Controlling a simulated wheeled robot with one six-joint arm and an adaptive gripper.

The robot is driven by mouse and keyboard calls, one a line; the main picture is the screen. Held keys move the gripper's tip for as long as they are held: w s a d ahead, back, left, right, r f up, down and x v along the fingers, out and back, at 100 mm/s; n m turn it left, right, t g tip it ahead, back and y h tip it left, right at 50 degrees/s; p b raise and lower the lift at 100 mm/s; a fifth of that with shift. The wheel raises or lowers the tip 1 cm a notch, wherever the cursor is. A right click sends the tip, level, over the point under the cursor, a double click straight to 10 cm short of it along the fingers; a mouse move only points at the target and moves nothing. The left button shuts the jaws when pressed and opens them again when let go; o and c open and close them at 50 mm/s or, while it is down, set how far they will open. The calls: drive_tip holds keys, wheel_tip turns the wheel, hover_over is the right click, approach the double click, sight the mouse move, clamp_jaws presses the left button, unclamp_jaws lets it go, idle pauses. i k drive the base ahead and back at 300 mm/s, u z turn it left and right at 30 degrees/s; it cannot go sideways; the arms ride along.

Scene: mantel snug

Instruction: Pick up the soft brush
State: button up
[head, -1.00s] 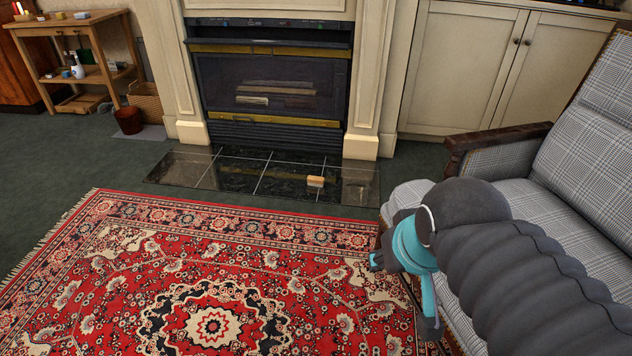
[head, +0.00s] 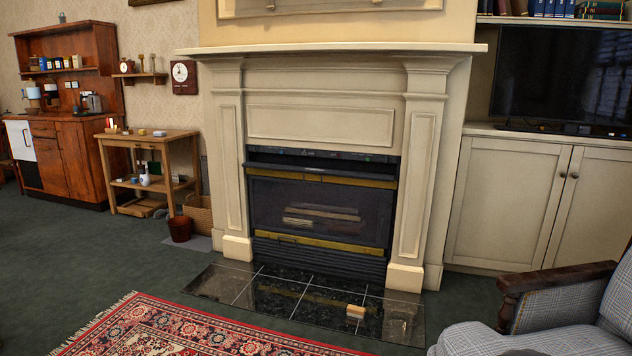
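A small tan block with a paler lower part, which looks like the soft brush (head: 355,312), lies on the dark tiled hearth (head: 285,302) in front of the fireplace, right of the middle. It is too small to make out bristles clearly.
The red patterned rug (head: 185,335) lies in front of the hearth. A plaid armchair (head: 555,310) stands at the lower right. Green carpet is clear at left.

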sight(356, 311)
drive_tip(key=u, duration=0.6)
drive_tip(key=i, duration=1.7)
drive_tip(key=z, duration=0.6)
drive_tip(key=i, duration=0.8)
drive_tip(key=z, duration=0.5)
